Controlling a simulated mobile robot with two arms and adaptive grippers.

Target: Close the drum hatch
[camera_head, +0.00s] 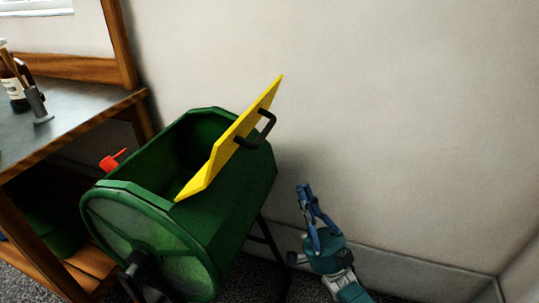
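A green drum (233,200) on a dark stand is at the centre left of the head view, with its top opening showing a dark inside. Its yellow hatch (226,147) stands open, tilted up along the right side of the opening. A black handle (262,133) sits on the hatch's right-hand face. My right gripper (306,191) points upward to the right of the drum, below and right of the handle. It is apart from the hatch and appears empty. Its fingertips look close together, but the viewing angle hides whether they meet. My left gripper is not in view.
A wooden table (75,100) with a dark top stands at the left, beside the drum, with a bottle (15,90) on it. A red latch-like part (113,160) sticks out at the drum's left rim. A bare wall (400,120) is behind.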

